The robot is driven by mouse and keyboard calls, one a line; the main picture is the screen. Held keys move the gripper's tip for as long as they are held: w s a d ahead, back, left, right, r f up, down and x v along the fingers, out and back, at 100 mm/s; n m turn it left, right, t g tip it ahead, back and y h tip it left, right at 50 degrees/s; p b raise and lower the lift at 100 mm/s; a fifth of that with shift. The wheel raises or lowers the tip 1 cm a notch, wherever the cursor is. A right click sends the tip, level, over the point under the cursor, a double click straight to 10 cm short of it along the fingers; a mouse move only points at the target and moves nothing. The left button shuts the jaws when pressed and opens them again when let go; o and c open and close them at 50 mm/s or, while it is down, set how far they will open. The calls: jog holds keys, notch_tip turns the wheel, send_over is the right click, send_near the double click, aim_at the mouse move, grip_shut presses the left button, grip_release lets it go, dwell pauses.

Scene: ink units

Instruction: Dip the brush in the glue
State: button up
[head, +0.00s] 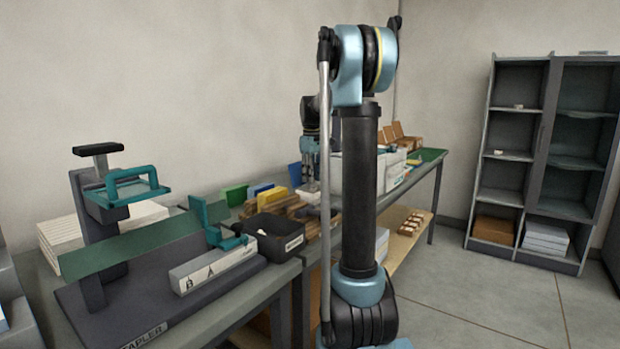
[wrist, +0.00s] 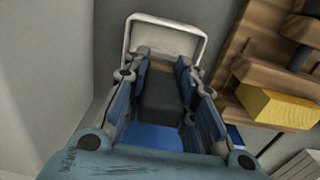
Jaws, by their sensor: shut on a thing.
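My gripper (wrist: 160,72) is shut on a dark grey block-like piece, which looks like the handle of the brush (wrist: 160,98). Its bristles are hidden. Just beyond the fingertips in the wrist view is a white-rimmed square container (wrist: 192,29), probably the glue pot; the held piece overlaps it in the picture. I cannot tell whether the brush touches the glue, and no glue surface is clear. In the head view my gripper (head: 312,178) points down over the workbench, and the container (head: 307,197) shows as a small white shape below it, partly behind my arm.
Wooden pieces and a yellow block (wrist: 278,106) lie right of the gripper in the wrist view. In the head view, a black bin (head: 270,238), a green-topped stapler fixture (head: 125,245) and a white carton (head: 352,172) stand on the benches. A shelf unit (head: 520,190) stands far right.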

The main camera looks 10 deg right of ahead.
jog(key=shift+r, duration=3.5)
